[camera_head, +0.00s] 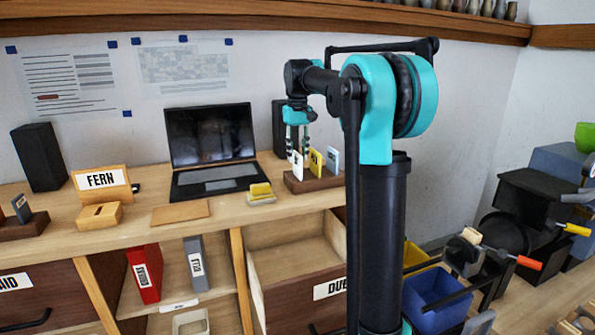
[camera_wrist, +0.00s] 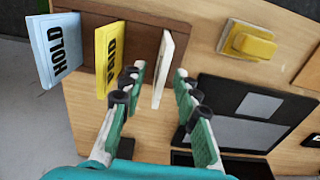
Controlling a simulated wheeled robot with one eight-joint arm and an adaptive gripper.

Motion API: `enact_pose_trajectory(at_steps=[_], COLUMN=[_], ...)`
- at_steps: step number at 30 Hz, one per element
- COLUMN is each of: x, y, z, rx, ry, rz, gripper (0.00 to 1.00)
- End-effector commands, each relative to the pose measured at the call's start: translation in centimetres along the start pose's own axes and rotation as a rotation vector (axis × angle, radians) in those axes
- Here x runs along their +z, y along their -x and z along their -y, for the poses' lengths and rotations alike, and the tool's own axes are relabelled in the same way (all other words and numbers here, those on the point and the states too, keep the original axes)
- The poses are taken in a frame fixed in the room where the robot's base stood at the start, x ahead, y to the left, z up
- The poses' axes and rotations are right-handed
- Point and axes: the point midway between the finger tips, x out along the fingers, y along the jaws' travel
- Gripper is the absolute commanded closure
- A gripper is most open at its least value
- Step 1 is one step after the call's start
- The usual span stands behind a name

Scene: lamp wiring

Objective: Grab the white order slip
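The white order slip (camera_head: 297,165) stands upright at the left end of a dark wooden holder (camera_head: 322,185) on the desk. In the wrist view the slip (camera_wrist: 163,65) shows as a thin white card, nearly edge-on. My gripper (camera_head: 298,148) points down over it. In the wrist view my gripper (camera_wrist: 160,74) is open, with one finger on each side of the slip. Gaps show between the fingers and the slip. The left finger is also close to the yellow card (camera_wrist: 109,55).
A light blue "HOLD" card (camera_wrist: 55,48) stands beyond the yellow card in the holder. A laptop (camera_head: 212,150) and a yellow-topped block (camera_head: 261,191) are nearby. A drawer (camera_head: 297,250) stands open below the desk. A "FERN" sign (camera_head: 102,182) stands further left.

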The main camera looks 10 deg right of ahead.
Motion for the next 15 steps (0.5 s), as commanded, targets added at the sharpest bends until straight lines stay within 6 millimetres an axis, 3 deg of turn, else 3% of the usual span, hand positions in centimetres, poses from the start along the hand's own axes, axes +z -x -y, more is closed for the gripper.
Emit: enact_pose_trajectory(at_steps=[9, 15], x=[0.3, 0.3], y=[-4.2, -4.8], z=[0.1, 0.1], rx=[0.000, 0.000], ry=[0.000, 0.000], rz=[0.000, 0.000], gripper=[0.69, 0.69])
